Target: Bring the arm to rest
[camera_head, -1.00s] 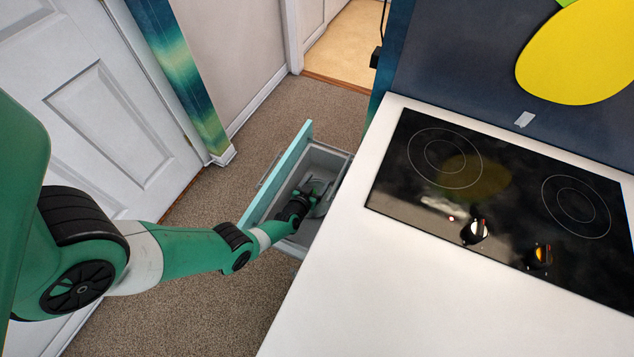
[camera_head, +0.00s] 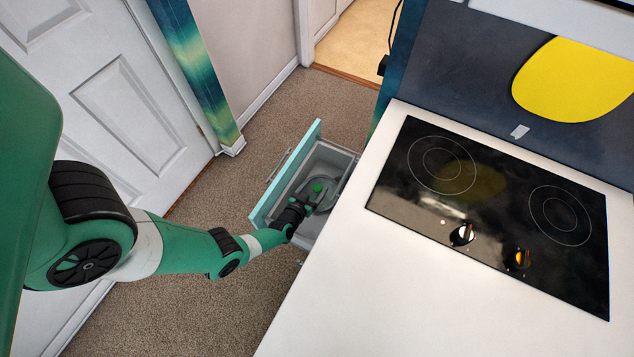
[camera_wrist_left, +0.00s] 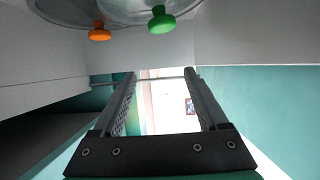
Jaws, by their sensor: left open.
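My left arm reaches in from the left, and its left gripper (camera_head: 306,205) is at the open drawer (camera_head: 325,152), at its near end. The gripper is open and empty; its two fingers stand apart in the left wrist view (camera_wrist_left: 160,76). A round lid (camera_head: 329,191) with a green knob (camera_head: 318,187) lies in the drawer, just beyond the fingers. In the left wrist view, the green knob (camera_wrist_left: 161,20) and an orange knob (camera_wrist_left: 100,32) show at the top, clear of the fingers. My right gripper is out of view.
The white counter (camera_head: 350,290) with a black cooktop (camera_head: 490,200) stands right of the drawer. The drawer's teal front (camera_head: 287,172) stands out over brown carpet (camera_head: 210,310). A white door (camera_head: 110,100) is at the left.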

